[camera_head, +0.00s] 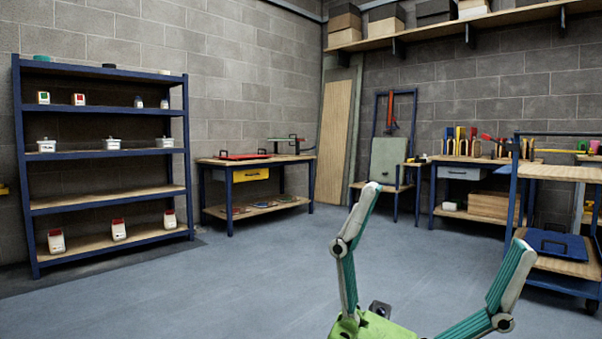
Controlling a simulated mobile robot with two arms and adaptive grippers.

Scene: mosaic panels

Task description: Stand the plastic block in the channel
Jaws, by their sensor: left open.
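My left gripper (445,222) fills the lower right of the head view. Its two jointed green and white fingers are spread wide, with nothing between them. It is held up in front of the open floor, well apart from the benches. I cannot pick out the plastic block or the channel for certain. Small coloured upright items (461,140) stand on the far right workbench, too small to tell what they are. My right gripper is not in view.
A blue shelf rack (110,153) with white containers stands at left. A workbench (257,161) with trays stands at the back wall. A blue-framed stand (388,158) is in the back corner. A cart (562,173) is at right. The grey floor (220,285) between is clear.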

